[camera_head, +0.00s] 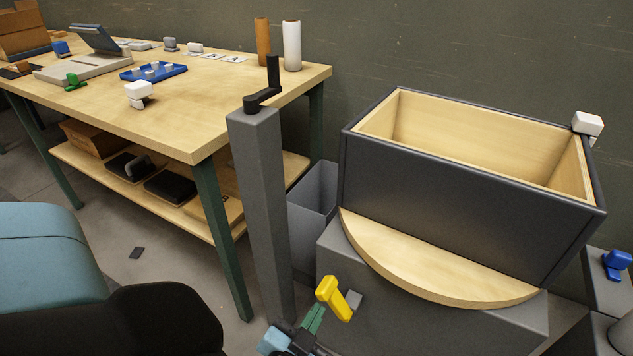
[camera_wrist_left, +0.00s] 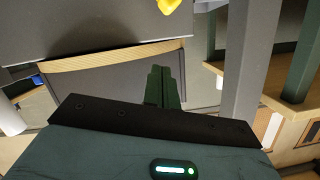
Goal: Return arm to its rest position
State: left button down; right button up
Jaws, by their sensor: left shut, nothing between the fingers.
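My left gripper (camera_head: 316,312) is low in the head view, in front of the grey base block. Its green fingers are together with nothing between them. In the left wrist view the shut fingers (camera_wrist_left: 164,84) point away from the camera. A yellow handle (camera_head: 334,298) on the grey block shows just beyond the fingertips in the head view. It also shows at the top edge of the left wrist view (camera_wrist_left: 168,5), apart from the fingers. My right gripper is not in view.
A wooden-topped table (camera_head: 190,90) with small items stands at left, with a lower shelf. A grey post (camera_head: 262,200) with a black crank stands beside the gripper. A dark open box (camera_head: 460,195) sits above a half-round wooden board (camera_head: 430,275). A grey bin (camera_head: 312,195) stands behind.

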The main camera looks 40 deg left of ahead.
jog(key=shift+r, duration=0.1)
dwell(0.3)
pick_arm(q)
jog(key=s+d+f+m+g+h, duration=0.2)
jog(key=s+f+g+h, duration=0.25)
jog(key=s+f, duration=0.9)
jog(key=s+d+f+g+h, duration=0.1)
jog(key=s+f+g, duration=0.1)
jog(key=s, duration=0.7)
jog(key=s+d+f+g+h, duration=0.1)
jog(key=s+f+g+h, duration=0.1)
jog(key=s, duration=0.6)
jog(key=w+r+t+p, duration=0.1)
jog(key=w+r+p, duration=0.2)
jog(key=r+p, duration=1.1)
jog(key=w+d+r+t+p, duration=0.1)
jog(key=w+r+p, duration=0.3)
jog(key=r+p, duration=0.9)
jog(key=shift+w+r+t+p, duration=0.15)
jog(key=shift+r+t+p, duration=0.3)
jog(key=shift+p, duration=0.15)
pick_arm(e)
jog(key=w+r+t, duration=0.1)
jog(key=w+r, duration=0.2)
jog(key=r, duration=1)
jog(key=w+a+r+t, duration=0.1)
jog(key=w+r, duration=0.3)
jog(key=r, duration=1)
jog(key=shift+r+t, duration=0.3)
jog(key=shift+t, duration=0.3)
